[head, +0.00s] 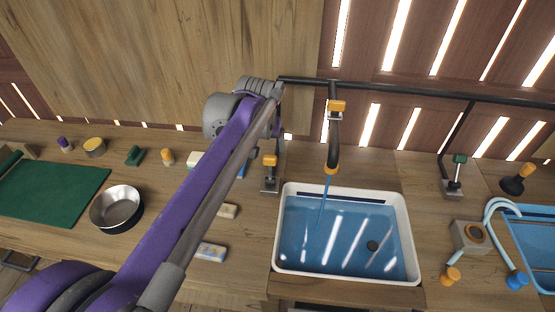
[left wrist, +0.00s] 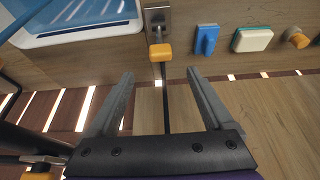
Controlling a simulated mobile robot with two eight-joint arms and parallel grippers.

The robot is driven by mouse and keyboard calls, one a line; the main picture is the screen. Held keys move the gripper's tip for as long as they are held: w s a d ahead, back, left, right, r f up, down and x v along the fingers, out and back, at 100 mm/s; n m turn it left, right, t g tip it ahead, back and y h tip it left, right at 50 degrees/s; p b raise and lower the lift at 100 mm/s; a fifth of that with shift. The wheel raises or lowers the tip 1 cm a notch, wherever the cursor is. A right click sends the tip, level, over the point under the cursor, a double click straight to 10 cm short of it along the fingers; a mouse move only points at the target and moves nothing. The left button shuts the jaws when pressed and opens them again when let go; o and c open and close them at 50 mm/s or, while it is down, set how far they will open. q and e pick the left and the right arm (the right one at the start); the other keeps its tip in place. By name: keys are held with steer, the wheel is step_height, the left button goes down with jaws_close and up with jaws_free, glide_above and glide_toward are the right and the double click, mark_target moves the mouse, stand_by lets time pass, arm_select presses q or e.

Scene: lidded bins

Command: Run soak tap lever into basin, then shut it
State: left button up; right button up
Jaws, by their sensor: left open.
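A lever with an orange knob (head: 270,160) stands on a metal plate just left of the white basin (head: 278,240). In the left wrist view the orange knob (left wrist: 161,52) lies just beyond and between my fingertips, not gripped. A black spout with an orange tip (head: 331,168) hangs over the basin, and a thin blue stream (head: 322,205) runs from it into the basin. Blue water (head: 345,235) covers the basin floor and dark drain. My left gripper (left wrist: 160,73) is open and empty; its fingers are hard to make out in the head view. My right gripper is not in view.
A green-knobbed lever (head: 459,159) and a second, blue basin (head: 535,208) are at right. A black pipe (head: 400,90) runs above the basin. A metal bowl (head: 117,207), green mat (head: 50,190) and small blocks occupy the left counter.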

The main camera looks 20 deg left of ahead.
mark_target(270, 158)
arm_select(q)
steer(key=x, duration=1)
steer(key=shift+f, duration=0.2)
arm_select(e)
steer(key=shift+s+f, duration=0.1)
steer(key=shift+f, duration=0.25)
